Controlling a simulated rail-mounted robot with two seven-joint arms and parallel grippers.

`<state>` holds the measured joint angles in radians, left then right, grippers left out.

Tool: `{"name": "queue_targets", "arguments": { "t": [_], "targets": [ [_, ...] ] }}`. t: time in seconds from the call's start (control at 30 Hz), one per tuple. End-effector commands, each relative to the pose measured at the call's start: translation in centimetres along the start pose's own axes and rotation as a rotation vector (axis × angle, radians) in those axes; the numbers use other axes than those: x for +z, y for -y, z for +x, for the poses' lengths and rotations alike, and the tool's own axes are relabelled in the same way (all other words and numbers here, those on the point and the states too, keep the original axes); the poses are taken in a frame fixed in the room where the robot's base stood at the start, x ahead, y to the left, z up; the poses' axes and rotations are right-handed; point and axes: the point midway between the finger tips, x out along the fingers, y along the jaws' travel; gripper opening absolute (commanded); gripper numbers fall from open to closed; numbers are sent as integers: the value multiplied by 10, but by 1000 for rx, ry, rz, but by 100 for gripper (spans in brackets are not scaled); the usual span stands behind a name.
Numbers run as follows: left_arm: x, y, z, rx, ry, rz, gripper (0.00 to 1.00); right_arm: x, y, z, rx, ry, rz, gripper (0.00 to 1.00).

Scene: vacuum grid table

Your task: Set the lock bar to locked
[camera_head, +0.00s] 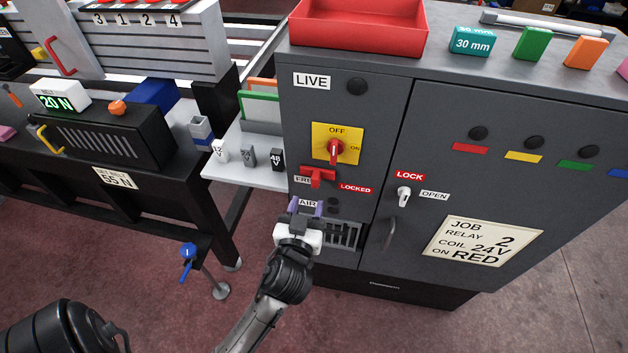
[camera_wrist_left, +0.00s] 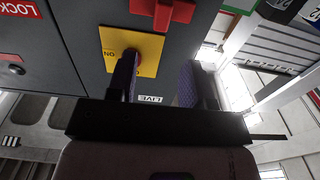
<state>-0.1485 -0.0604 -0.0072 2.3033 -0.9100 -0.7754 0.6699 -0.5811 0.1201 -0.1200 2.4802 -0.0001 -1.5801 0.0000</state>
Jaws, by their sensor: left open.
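The red lock bar (camera_head: 317,176) sits on the grey cabinet front below the yellow switch plate (camera_head: 320,132). It partly covers the FREE label, and the LOCKED label (camera_head: 356,188) to its right is uncovered. The red switch knob (camera_head: 337,150) on the plate is near OFF. My left gripper (camera_head: 306,208) is open just below the bar, apparently empty. In the left wrist view, the lock bar (camera_wrist_left: 162,12) is at the top, beyond the purple fingers of the left gripper (camera_wrist_left: 158,72). One finger hides part of the yellow plate there. My right gripper is out of view.
The cabinet door to the right has a key lock (camera_head: 404,194) and a handle (camera_head: 389,233). A white shelf (camera_head: 245,172) with small blocks juts out left of the bar. A red tray (camera_head: 358,28) stands on top. A vent (camera_head: 343,235) is below.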

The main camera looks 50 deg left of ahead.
Motion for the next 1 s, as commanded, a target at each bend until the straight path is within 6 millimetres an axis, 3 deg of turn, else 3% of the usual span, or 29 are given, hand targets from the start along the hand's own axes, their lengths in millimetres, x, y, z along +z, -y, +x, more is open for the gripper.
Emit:
{"name": "queue_targets", "arguments": {
  "t": [0.2,0.4,0.63,1.0],
  "targets": [
    [0,0,40,1,-1,3,47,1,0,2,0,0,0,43],
    [1,0,64,0,1,3,47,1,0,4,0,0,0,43],
    [1,0,77,0,2,2,47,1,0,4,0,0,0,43],
    [1,0,78,0,2,1,44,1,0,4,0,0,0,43]
  ]
}}
